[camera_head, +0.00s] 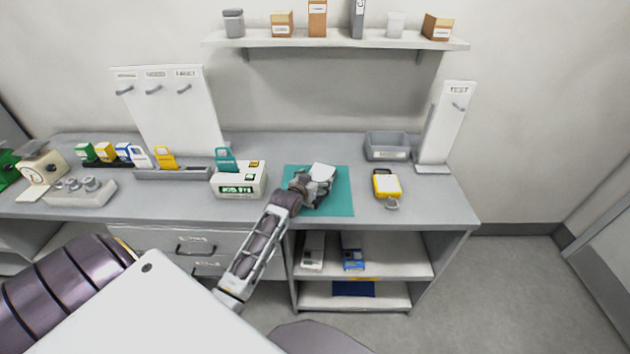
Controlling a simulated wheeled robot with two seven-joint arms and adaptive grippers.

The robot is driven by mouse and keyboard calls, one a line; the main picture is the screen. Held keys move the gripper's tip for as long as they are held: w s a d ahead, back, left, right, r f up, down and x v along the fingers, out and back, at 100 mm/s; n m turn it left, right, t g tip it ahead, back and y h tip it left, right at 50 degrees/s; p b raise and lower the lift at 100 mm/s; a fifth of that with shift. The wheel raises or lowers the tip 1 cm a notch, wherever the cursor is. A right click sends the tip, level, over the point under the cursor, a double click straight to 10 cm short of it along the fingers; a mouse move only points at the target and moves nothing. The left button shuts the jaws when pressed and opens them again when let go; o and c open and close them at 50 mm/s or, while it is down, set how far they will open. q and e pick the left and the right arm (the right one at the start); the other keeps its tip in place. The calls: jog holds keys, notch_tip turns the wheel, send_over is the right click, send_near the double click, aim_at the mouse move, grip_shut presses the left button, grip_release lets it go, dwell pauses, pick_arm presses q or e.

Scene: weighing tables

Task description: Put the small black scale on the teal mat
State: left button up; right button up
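The teal mat (343,204) lies flat on the counter, partly covered by my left gripper. My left gripper (313,188) is over the mat's left and middle part, its arm coming in from the lower left. A small thing with a pale top and darker sides (323,171) is at the fingertips, over the mat's upper middle. It may be the small black scale, but the gripper hides much of it. I cannot tell whether the fingers are closed on it or whether it touches the mat. My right gripper is not in view.
A yellow device (386,184) stands right of the mat, and a white box with a green display (238,182) stands left. A grey bin (387,147) is behind. Below, a pale device (313,250) and a blue one (353,253) stand on a shelf. Counter right of the yellow device is clear.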

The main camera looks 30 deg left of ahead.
pick_arm(q)
jog(key=shift+o, duration=1)
jog(key=shift+r, duration=0.15)
jog(key=shift+b+v, duration=0.35)
jog(key=shift+v, duration=5.65)
jog(key=shift+s, duration=0.1)
